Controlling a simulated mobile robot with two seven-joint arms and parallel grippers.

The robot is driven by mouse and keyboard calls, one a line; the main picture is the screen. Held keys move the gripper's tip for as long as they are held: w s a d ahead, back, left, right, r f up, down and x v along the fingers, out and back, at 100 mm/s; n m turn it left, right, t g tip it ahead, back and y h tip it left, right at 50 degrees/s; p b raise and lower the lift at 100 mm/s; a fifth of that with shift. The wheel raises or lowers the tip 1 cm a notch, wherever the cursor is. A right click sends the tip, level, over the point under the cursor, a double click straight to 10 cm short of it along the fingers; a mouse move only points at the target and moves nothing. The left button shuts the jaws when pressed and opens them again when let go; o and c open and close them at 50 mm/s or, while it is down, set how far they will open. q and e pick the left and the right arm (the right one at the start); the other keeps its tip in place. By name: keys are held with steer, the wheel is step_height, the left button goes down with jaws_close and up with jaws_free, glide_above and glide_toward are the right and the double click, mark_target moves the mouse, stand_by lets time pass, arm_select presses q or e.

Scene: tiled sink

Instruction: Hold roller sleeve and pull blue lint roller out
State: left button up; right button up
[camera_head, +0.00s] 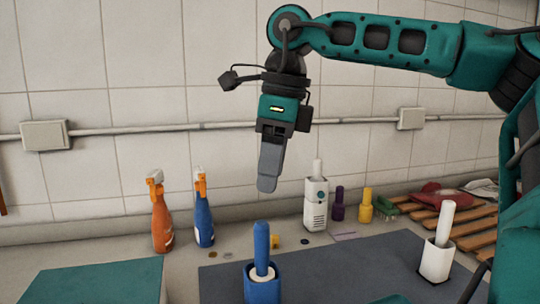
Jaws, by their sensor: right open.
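The blue lint roller (261,246) stands upright at the front centre, its blue handle rising from a blue sleeve (262,291). A pale ring shows around the handle at the sleeve's mouth. The sleeve's bottom is cut off by the picture edge. My right gripper (267,186) hangs pointing down, above and apart from the roller in the picture. It is open and empty, seen edge-on so that its fingers overlap. My left gripper is not in view.
A white roller in its holder (436,258) stands on the dark mat (345,262) at right. Behind stand orange (162,222) and blue (204,222) spray bottles, another white holder (315,205), and purple (338,208) and yellow (365,208) items. A wooden rack (475,228) lies right. The mat's middle is clear.

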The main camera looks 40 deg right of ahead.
mark_target(263, 222)
steer(key=f, duration=0.3)
steer(key=w+f+b, duration=0.1)
steer(key=f, duration=0.7)
steer(key=shift+w+a+f, duration=0.25)
steer(key=shift+w+a, duration=0.05)
steer(key=shift+w, duration=0.1)
steer(key=shift+f, duration=0.5)
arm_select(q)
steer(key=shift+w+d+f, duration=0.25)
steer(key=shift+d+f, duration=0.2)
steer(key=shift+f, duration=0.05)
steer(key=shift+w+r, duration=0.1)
arm_select(e)
steer(key=shift+c, duration=0.4)
